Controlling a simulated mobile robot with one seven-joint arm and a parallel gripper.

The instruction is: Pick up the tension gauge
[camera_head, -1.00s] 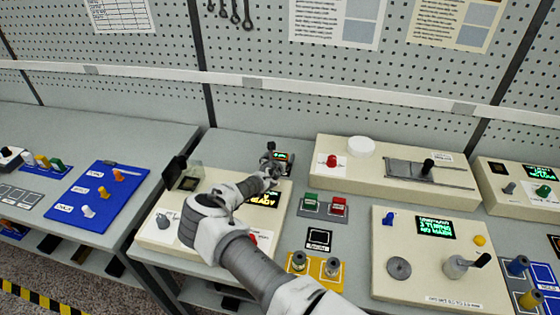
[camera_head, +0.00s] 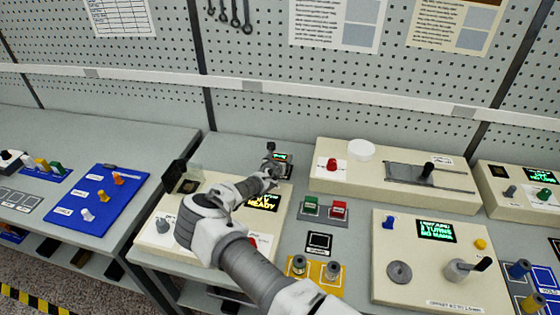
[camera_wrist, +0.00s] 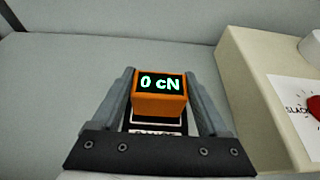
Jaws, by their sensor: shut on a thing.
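The tension gauge (camera_wrist: 160,103) is a small orange block with a dark screen reading "0 cN" in green. In the wrist view it sits between the two grey fingers of my gripper (camera_wrist: 165,105), which are shut on its sides. In the head view the gauge (camera_head: 280,158) shows as a small green-lit screen just beyond my gripper (camera_head: 272,172), behind the left cream panel. A dark label lies under the gauge in the wrist view. I cannot tell whether the gauge touches the bench.
A cream box with a red knob (camera_head: 331,165) stands right of the gauge. The cream panel with a "READY" display (camera_head: 264,201) lies under my arm. Green and red blocks (camera_head: 325,208) sit on a grey plate nearby. Bare bench lies behind the gauge, before the pegboard (camera_head: 260,108).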

